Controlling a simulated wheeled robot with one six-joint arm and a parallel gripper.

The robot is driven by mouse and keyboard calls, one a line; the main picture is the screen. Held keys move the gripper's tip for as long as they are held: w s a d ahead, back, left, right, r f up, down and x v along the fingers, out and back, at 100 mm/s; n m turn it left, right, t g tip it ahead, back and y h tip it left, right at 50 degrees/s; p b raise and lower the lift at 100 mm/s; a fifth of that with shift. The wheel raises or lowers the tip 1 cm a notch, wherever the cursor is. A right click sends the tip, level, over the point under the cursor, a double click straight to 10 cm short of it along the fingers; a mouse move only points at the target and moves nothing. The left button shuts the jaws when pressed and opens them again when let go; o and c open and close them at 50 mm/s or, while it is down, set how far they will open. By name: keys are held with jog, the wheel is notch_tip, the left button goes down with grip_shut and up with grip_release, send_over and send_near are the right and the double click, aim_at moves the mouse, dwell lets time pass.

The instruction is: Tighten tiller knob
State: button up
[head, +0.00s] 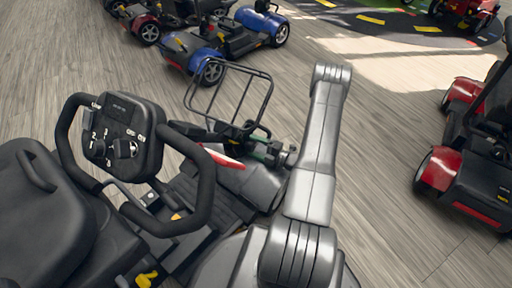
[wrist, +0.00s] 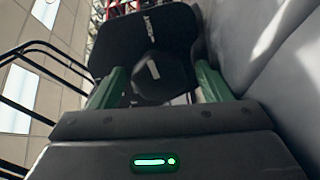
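The scooter's tiller, with a black looped handlebar and a dial console (head: 122,135), stands at the left in the head view. In the wrist view a dark rounded knob (wrist: 155,80) with a white mark sits in front of a black panel with lettering. My gripper (wrist: 162,82) has its two green fingers on either side of the knob, with narrow gaps seeming to show. Contact cannot be made out clearly. In the head view my gripper (head: 262,155) is small and partly hidden, low beside the tiller's far side; the knob cannot be picked out there.
A wire basket (head: 230,98) stands just beyond my gripper, and its bars show in the wrist view (wrist: 35,85). A grey surface (wrist: 275,60) is close on the right there. Blue scooters (head: 205,50) and a red scooter (head: 475,150) stand around. The wooden floor between them is clear.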

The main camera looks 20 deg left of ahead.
jog(key=d+p, duration=0.1)
jog(key=d, duration=0.3)
jog(key=s+d+p, duration=0.1)
jog(key=d, duration=0.4)
jog(key=s+d+p, duration=0.1)
jog(key=d, duration=0.3)
jog(key=shift+s+d, duration=0.15)
jog(key=shift+d, duration=0.15)
